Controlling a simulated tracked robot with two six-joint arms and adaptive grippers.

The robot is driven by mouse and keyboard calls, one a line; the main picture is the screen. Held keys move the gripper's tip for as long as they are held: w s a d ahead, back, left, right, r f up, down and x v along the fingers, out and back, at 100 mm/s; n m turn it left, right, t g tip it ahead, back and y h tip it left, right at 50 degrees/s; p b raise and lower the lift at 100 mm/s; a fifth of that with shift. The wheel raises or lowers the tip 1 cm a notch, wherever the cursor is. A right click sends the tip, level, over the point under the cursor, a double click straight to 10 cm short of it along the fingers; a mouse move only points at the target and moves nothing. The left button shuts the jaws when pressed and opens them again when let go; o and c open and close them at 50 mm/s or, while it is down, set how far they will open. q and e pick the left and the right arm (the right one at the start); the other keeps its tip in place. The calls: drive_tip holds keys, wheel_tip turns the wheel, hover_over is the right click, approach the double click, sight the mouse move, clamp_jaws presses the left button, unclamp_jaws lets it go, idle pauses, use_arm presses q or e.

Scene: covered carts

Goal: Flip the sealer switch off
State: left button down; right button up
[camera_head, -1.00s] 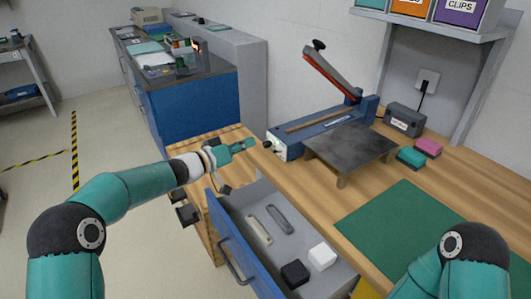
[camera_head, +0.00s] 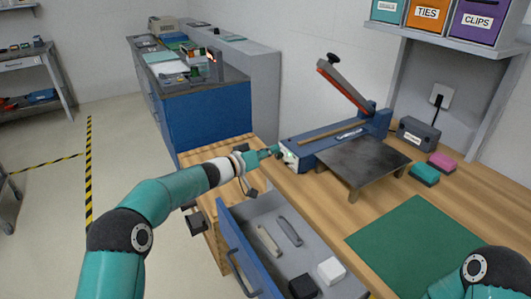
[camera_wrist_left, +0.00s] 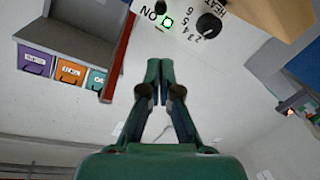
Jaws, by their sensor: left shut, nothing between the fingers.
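The sealer (camera_head: 325,138) is a long blue machine on the wooden bench, with its red-edged lever (camera_head: 345,86) raised. Its pale control panel (camera_head: 288,156) faces the left end. In the left wrist view the panel shows the word ON, a lit green part (camera_wrist_left: 167,22) and a black HEAT knob (camera_wrist_left: 209,25). I cannot tell a separate switch lever there. My left gripper (camera_head: 274,151) is shut and empty, its tips close to the panel; contact cannot be told. Its closed fingers (camera_wrist_left: 160,66) point at the panel in the wrist view. My right gripper is out of view.
A dark metal platform (camera_head: 362,158) stands in front of the sealer. An open drawer (camera_head: 251,265) below my left arm holds handles and two blocks. A green mat (camera_head: 415,235), small teal and pink blocks and a grey box (camera_head: 418,132) are on the bench.

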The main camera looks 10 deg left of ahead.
sight(291, 155)
use_arm(q)
drive_tip(key=p+x, duration=0.1)
drive_tip(key=x, duration=0.2)
drive_tip(key=shift+w+d, duration=0.3)
drive_tip(key=shift+w+d+f, duration=0.15)
drive_tip(key=shift+s+f+b, duration=0.55)
drive_tip(key=shift+s+f, duration=0.05)
drive_tip(key=shift+f, duration=0.05)
drive_tip(key=shift+s+d+f+b, duration=0.1)
drive_tip(key=shift+s+f+b, duration=0.2)
drive_tip(key=shift+s+f, duration=0.45)
